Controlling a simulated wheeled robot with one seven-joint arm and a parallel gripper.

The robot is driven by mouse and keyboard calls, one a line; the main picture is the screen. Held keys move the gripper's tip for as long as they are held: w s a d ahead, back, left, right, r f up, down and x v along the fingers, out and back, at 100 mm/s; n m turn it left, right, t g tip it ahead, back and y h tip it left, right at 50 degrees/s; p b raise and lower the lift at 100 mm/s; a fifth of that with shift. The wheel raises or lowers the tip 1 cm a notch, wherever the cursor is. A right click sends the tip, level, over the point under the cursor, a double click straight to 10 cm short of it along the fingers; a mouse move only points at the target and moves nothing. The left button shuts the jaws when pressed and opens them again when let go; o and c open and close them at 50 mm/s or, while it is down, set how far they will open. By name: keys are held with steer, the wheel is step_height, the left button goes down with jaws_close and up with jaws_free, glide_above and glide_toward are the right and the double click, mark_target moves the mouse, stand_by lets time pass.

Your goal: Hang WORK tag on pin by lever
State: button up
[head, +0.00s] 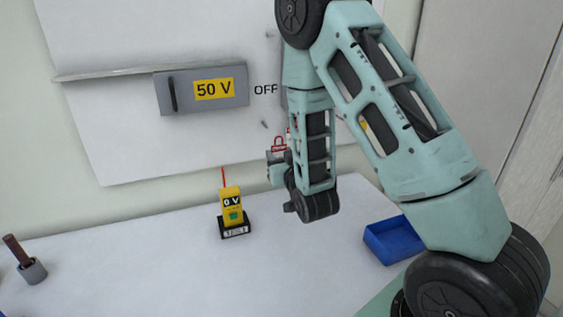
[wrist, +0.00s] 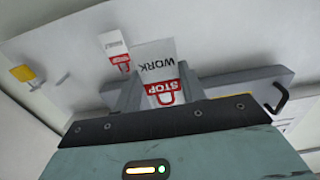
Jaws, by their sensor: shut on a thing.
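The WORK tag (wrist: 154,62), a white card with a red STOP padlock print, stands between the fingers of my gripper (wrist: 156,92) in the wrist view. My gripper is shut on it, and the tag's text appears upside down there. In the head view, a red padlock outline (head: 279,143) shows beside my arm; the fingers are mostly hidden. A small dark pin (head: 264,124) sticks out of the white panel below the OFF label, close above the gripper. The lever cannot be made out; my arm covers the panel right of OFF.
A second tag with a red padlock (wrist: 118,51) is at the panel in the wrist view. A grey 50 V box (head: 205,103) with a black handle is on the panel. Below stand a yellow 0 V meter (head: 231,205), a blue bin (head: 388,243) and a rod in a holder (head: 32,271).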

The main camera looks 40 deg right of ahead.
steer(key=shift+w+d+r, duration=0.1)
steer(key=shift+w, duration=0.25)
steer(key=shift+p+x, duration=1.95)
steer(key=shift+x, duration=3.6)
steer(key=shift+r+v, duration=0.1)
steer(key=shift+v, duration=2.15)
steer(key=shift+r+v, duration=0.15)
steer(key=shift+v, duration=2.05)
